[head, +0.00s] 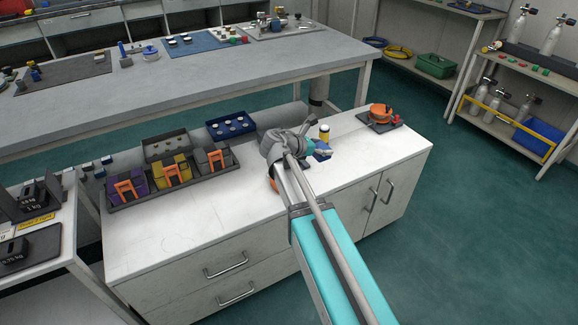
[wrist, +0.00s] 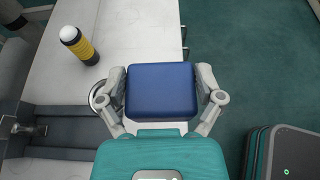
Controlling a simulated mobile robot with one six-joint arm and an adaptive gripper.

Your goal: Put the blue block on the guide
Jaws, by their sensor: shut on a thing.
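The blue block (wrist: 160,90) sits between the two fingers of my gripper (wrist: 161,92) in the wrist view, with a finger against each side. In the head view my gripper (head: 318,148) is over the white cabinet top, and the block (head: 322,154) shows at its tip, seemingly raised above the top. I cannot surely pick out the guide. A grey fixture with a short handle (wrist: 28,129) is at the left of the wrist view. Dark and orange parts beside my arm in the head view are mostly hidden by it.
A yellow-and-black cylinder (wrist: 77,43) stands close to my gripper; it also shows in the head view (head: 324,133). An orange part on a dark base (head: 380,115) is at the cabinet's far right. A tray (head: 120,205) with several coloured holders is at left. The front white surface is clear.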

